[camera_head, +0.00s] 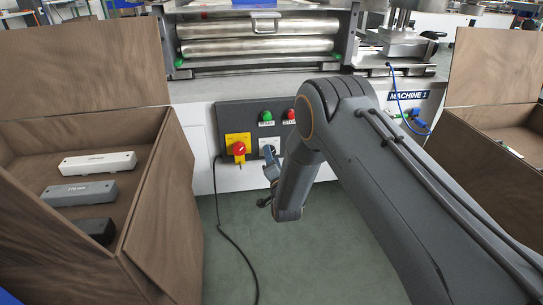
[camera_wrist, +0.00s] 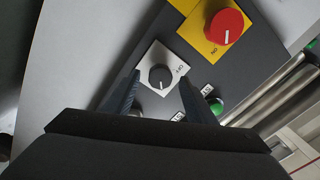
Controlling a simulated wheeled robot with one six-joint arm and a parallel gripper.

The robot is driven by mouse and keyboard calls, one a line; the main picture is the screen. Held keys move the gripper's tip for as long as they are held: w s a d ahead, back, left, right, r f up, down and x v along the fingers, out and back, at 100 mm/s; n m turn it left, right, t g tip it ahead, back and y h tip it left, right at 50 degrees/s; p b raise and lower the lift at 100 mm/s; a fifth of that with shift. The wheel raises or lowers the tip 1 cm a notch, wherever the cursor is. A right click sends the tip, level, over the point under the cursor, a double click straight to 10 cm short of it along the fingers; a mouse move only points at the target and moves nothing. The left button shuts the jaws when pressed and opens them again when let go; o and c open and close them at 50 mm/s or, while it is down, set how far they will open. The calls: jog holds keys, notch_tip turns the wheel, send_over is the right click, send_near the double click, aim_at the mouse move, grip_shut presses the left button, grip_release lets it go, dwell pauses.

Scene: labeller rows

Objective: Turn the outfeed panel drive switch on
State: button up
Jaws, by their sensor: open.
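A dark control panel (camera_head: 254,122) is mounted on the front of the machine. A small black rotary knob (camera_wrist: 162,77) on a pale square plate shows in the wrist view, its white mark pointing down in that picture. In the head view its pale plate (camera_head: 268,145) is partly hidden by my gripper. A larger red rotary knob (camera_wrist: 226,26) sits beside it on a yellow plate, also in the head view (camera_head: 238,148). I cannot read which knob is the drive switch. My gripper (camera_head: 271,165) is open in front of the panel, fingers (camera_wrist: 159,86) either side of the black knob; contact is unclear.
A green button (camera_head: 267,116) and a red button (camera_head: 290,114) sit on the panel's upper part. A black cable (camera_head: 219,205) hangs to the floor. Wooden boxes stand left (camera_head: 160,215) and right (camera_head: 480,165). Steel rollers (camera_head: 255,46) lie above.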

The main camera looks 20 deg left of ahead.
jog(key=p+v, duration=0.2)
jog(key=v, duration=0.4)
jog(key=shift+s, duration=0.15)
